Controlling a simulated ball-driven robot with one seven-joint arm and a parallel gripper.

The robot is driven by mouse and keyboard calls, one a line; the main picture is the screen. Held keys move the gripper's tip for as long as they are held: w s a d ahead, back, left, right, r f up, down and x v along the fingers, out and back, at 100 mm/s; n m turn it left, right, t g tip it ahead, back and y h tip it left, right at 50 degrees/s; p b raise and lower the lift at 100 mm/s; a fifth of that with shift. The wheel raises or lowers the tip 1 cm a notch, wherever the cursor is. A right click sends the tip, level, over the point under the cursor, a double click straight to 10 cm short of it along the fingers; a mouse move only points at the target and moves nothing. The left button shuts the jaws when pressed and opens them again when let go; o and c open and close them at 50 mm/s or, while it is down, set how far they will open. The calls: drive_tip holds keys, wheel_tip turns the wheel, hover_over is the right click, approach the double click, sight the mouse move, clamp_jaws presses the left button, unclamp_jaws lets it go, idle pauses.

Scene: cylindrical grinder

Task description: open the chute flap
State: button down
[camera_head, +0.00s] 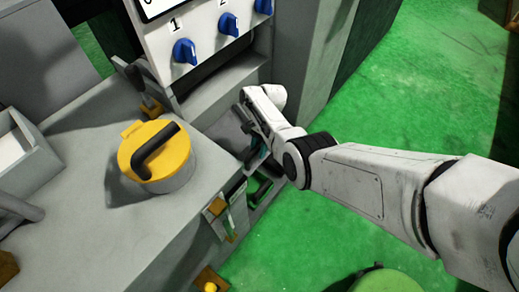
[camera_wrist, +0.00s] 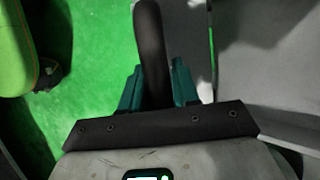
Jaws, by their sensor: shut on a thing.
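My gripper (camera_wrist: 158,78) shows in the wrist view with its teal fingers on either side of a dark curved handle (camera_wrist: 150,35); it is shut on that handle. In the head view my gripper (camera_head: 257,155) is at the machine's front, right of the yellow-lidded pot, partly hidden by my white wrist. A grey panel (camera_head: 222,133) beside it appears to be the chute flap. I cannot tell how far it stands open, as my wrist covers part of it.
A pot with a yellow lid (camera_head: 157,150) and black handle stands on the grey machine top (camera_head: 80,215). Blue knobs (camera_head: 185,51) are on the panel above. A yellow-and-grey lever (camera_head: 218,207) is on the front below. Green floor (camera_head: 420,90) is clear at right.

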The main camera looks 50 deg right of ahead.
drive_tip(key=shift+w+r, duration=0.1)
drive_tip(key=shift+r, duration=0.05)
drive_tip(key=c, duration=0.9)
unclamp_jaws()
drive_tip(key=p+v, duration=0.3)
drive_tip(key=v, duration=0.7)
drive_tip(key=shift+d+r, duration=0.15)
drive_tip(key=shift+r, duration=0.2)
